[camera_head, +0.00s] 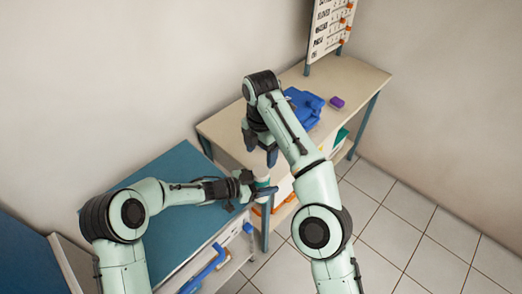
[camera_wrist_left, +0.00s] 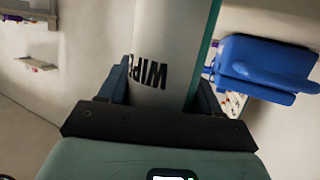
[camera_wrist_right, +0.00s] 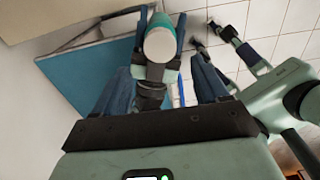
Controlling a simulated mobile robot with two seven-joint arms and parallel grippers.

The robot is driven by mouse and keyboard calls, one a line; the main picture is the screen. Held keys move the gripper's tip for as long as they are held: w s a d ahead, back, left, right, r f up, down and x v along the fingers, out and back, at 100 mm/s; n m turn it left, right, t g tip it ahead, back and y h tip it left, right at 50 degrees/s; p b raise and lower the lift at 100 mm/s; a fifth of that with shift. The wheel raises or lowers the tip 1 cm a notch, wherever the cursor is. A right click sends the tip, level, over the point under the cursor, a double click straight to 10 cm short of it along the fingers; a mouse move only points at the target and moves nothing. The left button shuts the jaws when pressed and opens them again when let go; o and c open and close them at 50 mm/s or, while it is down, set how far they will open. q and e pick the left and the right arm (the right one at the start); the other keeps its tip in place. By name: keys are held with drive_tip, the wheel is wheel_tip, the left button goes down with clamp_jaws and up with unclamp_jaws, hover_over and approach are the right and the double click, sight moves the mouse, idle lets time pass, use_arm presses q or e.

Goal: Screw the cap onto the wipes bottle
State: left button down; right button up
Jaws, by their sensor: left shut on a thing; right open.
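The wipes bottle (camera_head: 263,184) is white with a teal part and is held out past the corner of the blue-topped cabinet. My left gripper (camera_wrist_left: 165,95) is shut on its body, and the printed letters show in the left wrist view. In the right wrist view the bottle (camera_wrist_right: 160,43) is seen end-on, with a pale round end and teal beside it. I cannot tell whether that end is a cap or the bare bottle. No separate cap is visible. My right gripper (camera_head: 261,148) is open and empty, just above the bottle and apart from it.
A blue-topped cabinet (camera_head: 170,165) stands at left, with blue handles on its front. A beige bench (camera_head: 350,80) at the back holds a blue object (camera_head: 304,108), a small purple item (camera_head: 336,102) and a sign board (camera_head: 328,30). The tiled floor (camera_head: 420,235) at right is clear.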

sight(261, 170)
idle(0.4)
drive_tip(key=shift+f, duration=4)
drive_tip(key=c, duration=1.1)
drive_tip(key=m, duration=0.4)
drive_tip(key=shift+m, duration=0.4)
drive_tip(key=o, duration=1.2)
drive_tip(key=shift+r, duration=0.1)
